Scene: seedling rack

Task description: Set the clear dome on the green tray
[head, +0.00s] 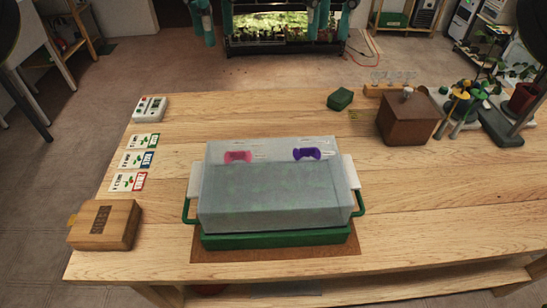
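A clear, bluish dome (276,198) stands over the green tray (275,240). Its lower front edge lies along the tray's rim, with no clear gap at the front. A pink vent piece (238,156) and a purple one (306,154) are on its top. White tabs (349,172) stick out at its two sides. The tray has green side handles (187,212) and sits on a brown mat (275,252). What is inside the tray is blurred by the dome. Neither of my grippers can be made out, and nothing is seen holding the dome.
A wooden box (104,225), seed packets (127,182) and a white device (149,109) lie on the left of the wooden table. A brown box (408,118), a small green block (340,99) and potted plants (525,102) are at the back right. The front right is clear.

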